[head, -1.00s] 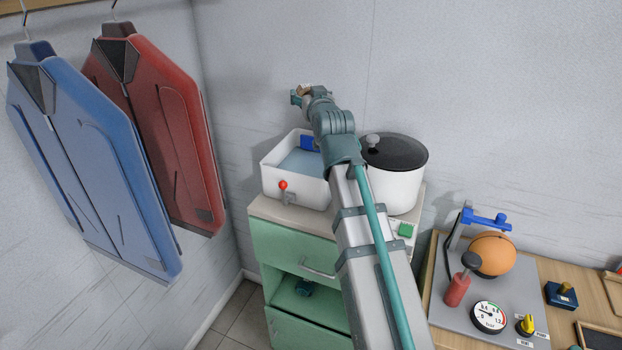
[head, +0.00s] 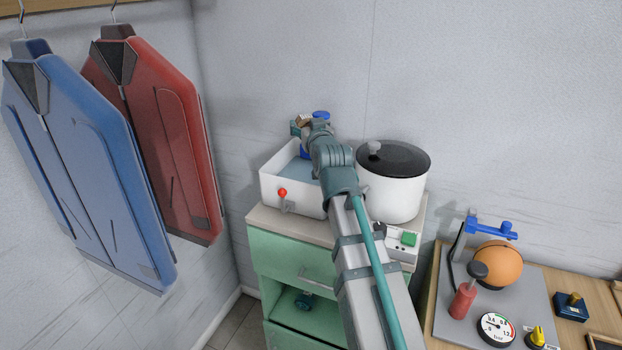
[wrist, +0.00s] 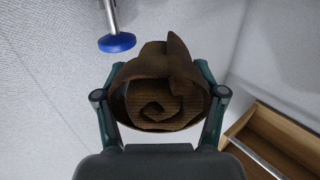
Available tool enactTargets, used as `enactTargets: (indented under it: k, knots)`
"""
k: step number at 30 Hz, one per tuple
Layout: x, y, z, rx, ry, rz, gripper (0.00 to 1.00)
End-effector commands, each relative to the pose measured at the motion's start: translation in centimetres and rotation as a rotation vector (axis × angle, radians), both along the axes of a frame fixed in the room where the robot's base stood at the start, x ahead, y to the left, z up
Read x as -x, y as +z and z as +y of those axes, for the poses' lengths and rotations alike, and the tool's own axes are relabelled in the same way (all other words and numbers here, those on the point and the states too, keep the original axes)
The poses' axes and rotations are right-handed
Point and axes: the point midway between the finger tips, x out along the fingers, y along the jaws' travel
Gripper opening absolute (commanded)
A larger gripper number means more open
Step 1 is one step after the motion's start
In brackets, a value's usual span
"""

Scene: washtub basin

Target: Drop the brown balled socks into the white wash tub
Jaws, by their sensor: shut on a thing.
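The brown balled socks (wrist: 160,95) fill the space between the fingers of my gripper (wrist: 159,72) in the wrist view, with a rolled spiral facing the camera. My gripper is shut on them. In the head view the socks (head: 304,119) are a small brown patch at my gripper (head: 299,127). The white wash tub (head: 277,190) stands on the green cabinet, with bluish water inside. My gripper appears over the tub's back part in the head view; its exact height above the rim is unclear. My arm hides the tub's right side.
A blue round knob (head: 321,115) shows behind my gripper; a blue disc on a metal post (wrist: 117,42) shows in the wrist view. A white pot with a dark lid (head: 395,185) stands right of the tub. A red-knobbed lever (head: 282,193) is on the tub's front.

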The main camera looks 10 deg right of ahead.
Motion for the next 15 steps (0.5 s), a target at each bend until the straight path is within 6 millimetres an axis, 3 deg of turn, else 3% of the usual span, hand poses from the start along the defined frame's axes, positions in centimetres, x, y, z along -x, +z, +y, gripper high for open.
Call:
enactTargets:
  k: [4,5,9,15]
  knots:
    - [-0.01,0.06,0.0,0.0,0.0,0.0,0.35]
    - [-0.01,0.06,0.0,0.0,0.0,0.0,0.73]
    - [-0.01,0.05,-0.01,0.0,0.0,0.0,0.96]
    - [-0.01,0.04,0.0,0.0,0.0,0.0,0.99]
